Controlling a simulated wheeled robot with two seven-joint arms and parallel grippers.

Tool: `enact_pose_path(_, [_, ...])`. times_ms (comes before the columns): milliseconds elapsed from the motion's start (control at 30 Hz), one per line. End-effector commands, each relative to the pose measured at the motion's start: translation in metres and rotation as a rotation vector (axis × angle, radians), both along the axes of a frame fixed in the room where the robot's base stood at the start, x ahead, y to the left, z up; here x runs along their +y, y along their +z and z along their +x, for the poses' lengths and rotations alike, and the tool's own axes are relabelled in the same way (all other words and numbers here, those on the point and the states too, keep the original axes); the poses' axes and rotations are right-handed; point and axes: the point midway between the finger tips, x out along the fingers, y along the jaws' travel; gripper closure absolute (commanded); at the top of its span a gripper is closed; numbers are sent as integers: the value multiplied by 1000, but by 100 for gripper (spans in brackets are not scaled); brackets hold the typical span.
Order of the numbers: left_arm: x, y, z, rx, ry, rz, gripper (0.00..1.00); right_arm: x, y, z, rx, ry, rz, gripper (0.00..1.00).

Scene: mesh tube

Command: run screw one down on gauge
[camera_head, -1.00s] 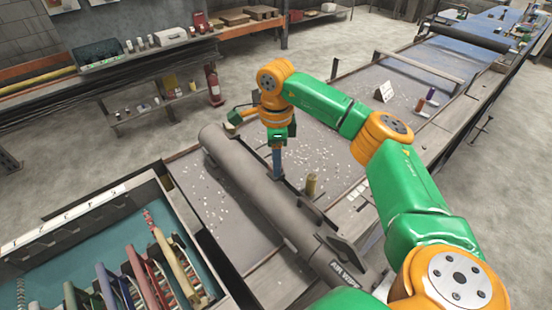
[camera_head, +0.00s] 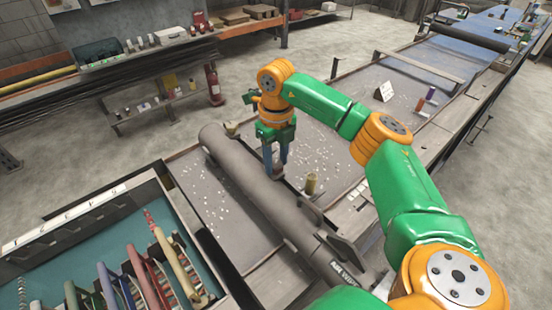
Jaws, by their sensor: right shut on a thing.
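A long grey tube (camera_head: 262,188) lies slanting across the work table. My right gripper (camera_head: 275,168) points straight down just beyond the tube's far side. Both of its blue-grey fingers show, shut, and they hide most of what they hold; its place fits screw one, but the screw's head cannot be made out. An upright brass-coloured cylinder (camera_head: 311,184) stands beside the tube, nearer to me and apart from the gripper. A small tan knob (camera_head: 231,128) shows by the tube's far end. I cannot tell which part is the gauge. My left gripper is not in view.
A teal-lined case (camera_head: 60,262) with several coloured curved-handled tools is at the lower left. Small white bits (camera_head: 215,202) lie scattered on the table. A white card (camera_head: 385,91) and two small bottles (camera_head: 420,104) stand at the right. A shelf (camera_head: 150,52) is behind.

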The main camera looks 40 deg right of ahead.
Motion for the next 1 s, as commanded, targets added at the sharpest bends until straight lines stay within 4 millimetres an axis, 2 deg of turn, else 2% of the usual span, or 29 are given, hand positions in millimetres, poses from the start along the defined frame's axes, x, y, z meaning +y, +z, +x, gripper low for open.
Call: enact_pose_path(1000, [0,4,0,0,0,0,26,0,2,1,-5,-963,1,100])
